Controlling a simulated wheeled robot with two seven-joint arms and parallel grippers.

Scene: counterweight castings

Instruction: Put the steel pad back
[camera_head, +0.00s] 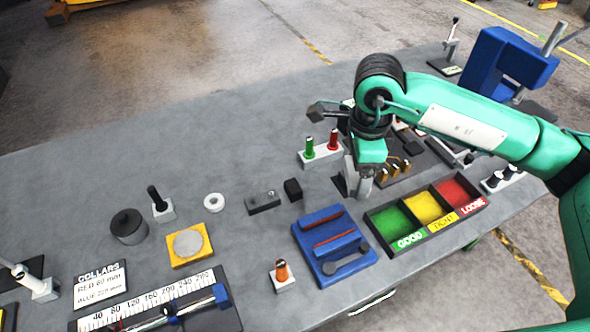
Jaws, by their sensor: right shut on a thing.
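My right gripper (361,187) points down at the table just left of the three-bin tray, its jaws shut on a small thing. The fingers and wrist mostly hide that thing, and I cannot tell from this view whether it is the steel pad. A dark flat patch (339,186) lies at the left of the fingers. A round silver-grey disc (187,242) rests on a yellow square block (204,257) at the left of the table. I cannot tell whether this disc is the steel pad. My left gripper is not in view.
The tray (377,226) has green, yellow and red bins. A blue fixture (305,243) stands at its left. A ruler rig (228,293) is front left. The back left of the table (150,140) is clear.

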